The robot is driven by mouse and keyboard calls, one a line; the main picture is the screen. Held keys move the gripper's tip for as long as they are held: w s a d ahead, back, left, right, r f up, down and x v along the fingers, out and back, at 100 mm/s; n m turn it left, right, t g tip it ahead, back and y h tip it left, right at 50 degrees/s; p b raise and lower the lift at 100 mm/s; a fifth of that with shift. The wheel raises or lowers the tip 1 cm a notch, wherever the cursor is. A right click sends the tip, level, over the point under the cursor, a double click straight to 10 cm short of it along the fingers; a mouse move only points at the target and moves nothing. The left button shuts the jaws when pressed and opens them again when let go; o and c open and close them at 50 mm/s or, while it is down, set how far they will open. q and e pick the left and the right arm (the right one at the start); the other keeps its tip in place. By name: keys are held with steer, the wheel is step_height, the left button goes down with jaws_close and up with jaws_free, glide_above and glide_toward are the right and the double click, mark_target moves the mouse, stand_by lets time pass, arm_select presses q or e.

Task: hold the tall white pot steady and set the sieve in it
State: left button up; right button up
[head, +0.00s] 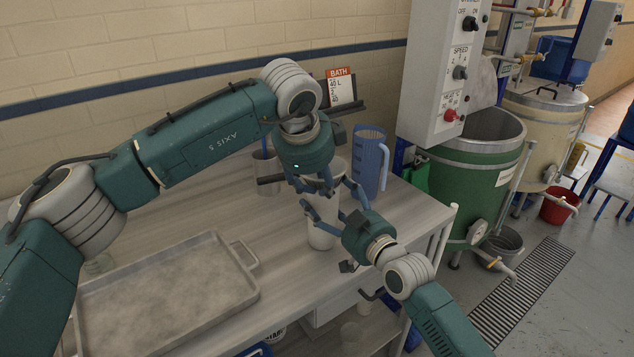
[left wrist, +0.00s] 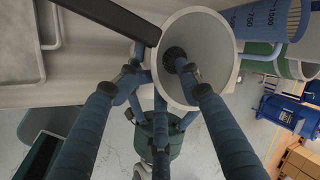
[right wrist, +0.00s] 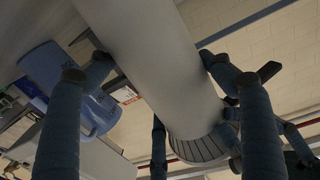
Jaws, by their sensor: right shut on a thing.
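The tall white pot (head: 322,236) stands upright on the table, its upper part partly hidden by the grippers. My right gripper (head: 327,198) is shut around the pot's side; its fingers also flank the pot wall (right wrist: 150,60) in the right wrist view. My left gripper (head: 316,187) is just above the pot's mouth. A dark flat bar, seemingly the sieve's handle (left wrist: 112,18), reaches to the pot's rim (left wrist: 236,50).
A blue measuring jug (head: 370,160) stands close behind the pot on the right. A shallow metal tray (head: 165,300) fills the table's front left. A control box (head: 440,70) and green vat (head: 480,185) stand to the right.

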arm_select(q)
steer(key=shift+w+a+f, duration=0.1)
steer(key=shift+w+a, duration=0.05)
steer(key=shift+w, duration=0.05)
arm_select(e)
steer(key=shift+a+r, duration=0.15)
steer(key=shift+a, duration=0.05)
arm_select(q)
steer(key=shift+r, duration=0.4)
steer(key=v, duration=1.1)
steer(key=shift+s, duration=0.35)
arm_select(e)
steer(key=shift+w+d, duration=0.1)
steer(key=shift+d, duration=0.05)
steer(key=o, duration=1.2)
steer(key=shift+f, duration=0.2)
